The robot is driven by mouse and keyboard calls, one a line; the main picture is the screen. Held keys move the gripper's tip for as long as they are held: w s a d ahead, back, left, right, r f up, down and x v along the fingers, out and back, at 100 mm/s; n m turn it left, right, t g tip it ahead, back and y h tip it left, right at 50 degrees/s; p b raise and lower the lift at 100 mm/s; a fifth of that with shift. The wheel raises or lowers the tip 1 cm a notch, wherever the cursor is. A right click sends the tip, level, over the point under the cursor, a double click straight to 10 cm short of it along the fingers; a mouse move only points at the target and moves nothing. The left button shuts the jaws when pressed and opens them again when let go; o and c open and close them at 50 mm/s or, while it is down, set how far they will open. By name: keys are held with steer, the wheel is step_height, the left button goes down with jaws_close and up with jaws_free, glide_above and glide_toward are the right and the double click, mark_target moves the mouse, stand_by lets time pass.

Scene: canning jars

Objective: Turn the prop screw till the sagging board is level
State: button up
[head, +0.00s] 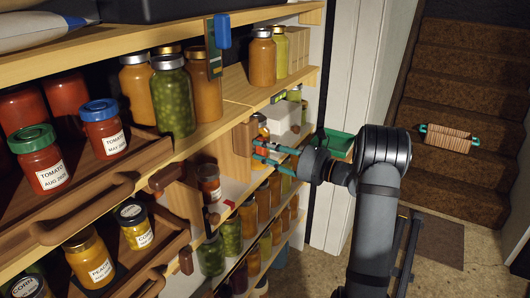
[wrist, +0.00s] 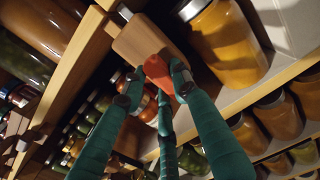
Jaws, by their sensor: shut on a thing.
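My gripper (head: 258,151) reaches under the middle shelf board (head: 236,98) from the right, with its green fingers beside a brown wooden block (head: 243,137). In the wrist view, the fingers (wrist: 164,78) are closed around an orange-red knob (wrist: 157,69), which I take for the prop screw's handle. The knob sits against the same kind of wooden block (wrist: 145,40). The screw's shaft is hidden. A seam shows in the board above the block. I cannot tell from these views how far the board tilts.
Jars of orange (head: 262,58) and green (head: 172,95) food stand on the board. A white box (head: 284,118) and a green bin (head: 334,143) are close to my gripper. Pull-out trays (head: 120,160) with jars jut out at left. Stairs (head: 460,90) rise at right.

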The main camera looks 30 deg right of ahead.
steer(key=o, duration=1.2)
steer(key=shift+c, duration=0.2)
steer(key=shift+d, duration=0.1)
steer(key=v, duration=1.2)
steer(key=x, duration=1.2)
steer(key=shift+w, duration=0.1)
steer(key=shift+m+p, duration=0.3)
